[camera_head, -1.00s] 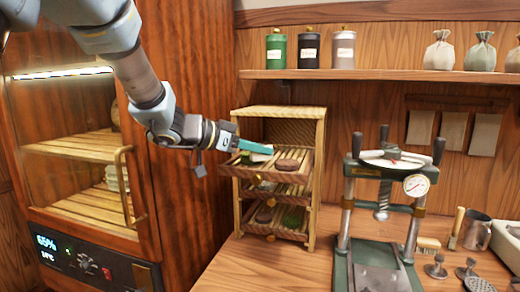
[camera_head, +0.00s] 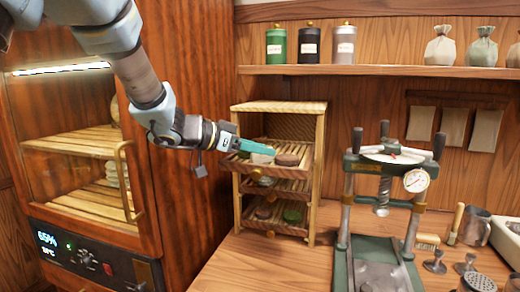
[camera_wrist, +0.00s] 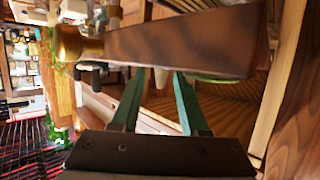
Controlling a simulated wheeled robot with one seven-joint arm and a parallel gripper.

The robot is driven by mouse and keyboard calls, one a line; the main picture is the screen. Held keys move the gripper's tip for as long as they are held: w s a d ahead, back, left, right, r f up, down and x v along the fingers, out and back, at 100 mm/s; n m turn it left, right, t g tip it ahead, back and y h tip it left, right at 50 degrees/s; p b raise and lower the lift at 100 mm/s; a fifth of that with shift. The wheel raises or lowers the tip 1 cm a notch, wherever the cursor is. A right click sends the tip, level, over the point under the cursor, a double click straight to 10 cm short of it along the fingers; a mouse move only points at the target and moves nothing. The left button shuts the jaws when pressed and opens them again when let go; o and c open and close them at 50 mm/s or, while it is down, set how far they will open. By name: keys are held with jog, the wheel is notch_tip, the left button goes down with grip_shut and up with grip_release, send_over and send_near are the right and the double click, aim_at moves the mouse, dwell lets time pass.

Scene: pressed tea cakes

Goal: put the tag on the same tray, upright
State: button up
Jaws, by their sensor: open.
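My gripper (camera_head: 262,148) is at the front of the small wooden rack, over the left part of its top tray (camera_head: 265,173). A dark brown tea cake (camera_head: 288,160) lies on the right part of this tray. In the wrist view a brown wooden bar (camera_wrist: 190,45) crosses close before the fingers.
A press (camera_head: 384,210) stands to the right. A shelf (camera_head: 380,71) with canisters runs above. A glass-fronted cabinet (camera_head: 75,160) is at left. The counter in front of the rack is clear.

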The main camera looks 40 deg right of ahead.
jog(key=shift+r, duration=0.1)
jog(key=shift+r, duration=0.35)
jog(key=b+v, duration=0.1)
jog(key=v, duration=1.1)
jog(key=shift+r, duration=0.15)
